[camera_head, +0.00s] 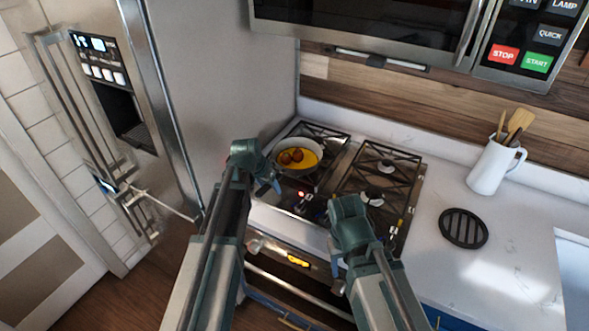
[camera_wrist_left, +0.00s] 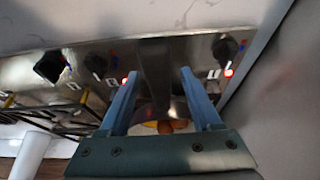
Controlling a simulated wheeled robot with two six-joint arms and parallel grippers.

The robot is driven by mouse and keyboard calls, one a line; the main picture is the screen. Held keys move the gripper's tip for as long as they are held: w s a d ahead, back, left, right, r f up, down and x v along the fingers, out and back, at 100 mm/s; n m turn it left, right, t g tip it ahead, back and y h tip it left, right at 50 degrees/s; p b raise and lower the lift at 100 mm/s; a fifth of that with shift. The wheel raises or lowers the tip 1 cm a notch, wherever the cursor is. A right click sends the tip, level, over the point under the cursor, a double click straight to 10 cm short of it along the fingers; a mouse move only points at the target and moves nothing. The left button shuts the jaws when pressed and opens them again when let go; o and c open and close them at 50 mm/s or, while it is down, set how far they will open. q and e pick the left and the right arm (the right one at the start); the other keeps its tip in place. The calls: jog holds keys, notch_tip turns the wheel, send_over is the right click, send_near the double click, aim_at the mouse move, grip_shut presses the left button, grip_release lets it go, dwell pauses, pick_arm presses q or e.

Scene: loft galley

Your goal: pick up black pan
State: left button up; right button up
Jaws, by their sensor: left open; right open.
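The pan (camera_head: 278,162) sits on the left rear part of the stove, with yellow food and brownish-red pieces in it. Its rim looks pale in the head view. My left gripper (camera_head: 268,186) is at the front-left side of the pan, with its fingers partly hidden. In the left wrist view, my left gripper (camera_wrist_left: 160,85) is open, and a dark grey bar that looks like the pan's handle (camera_wrist_left: 155,65) lies between the blue fingers. The food shows beyond the gripper body. My right gripper (camera_head: 350,222) is over the stove's front edge; its fingers are mostly hidden.
The stove (camera_head: 345,185) has black grates and front knobs, with red lights showing. A microwave (camera_head: 370,25) hangs above, and a fridge (camera_head: 225,80) stands left. A white utensil jug (camera_head: 495,165) and a round black trivet (camera_head: 463,228) are on the right counter.

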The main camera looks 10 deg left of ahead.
pick_arm(q)
jog(key=shift+w+f, duration=0.1)
jog(key=shift+f, duration=0.1)
grip_shut()
dwell(1.3)
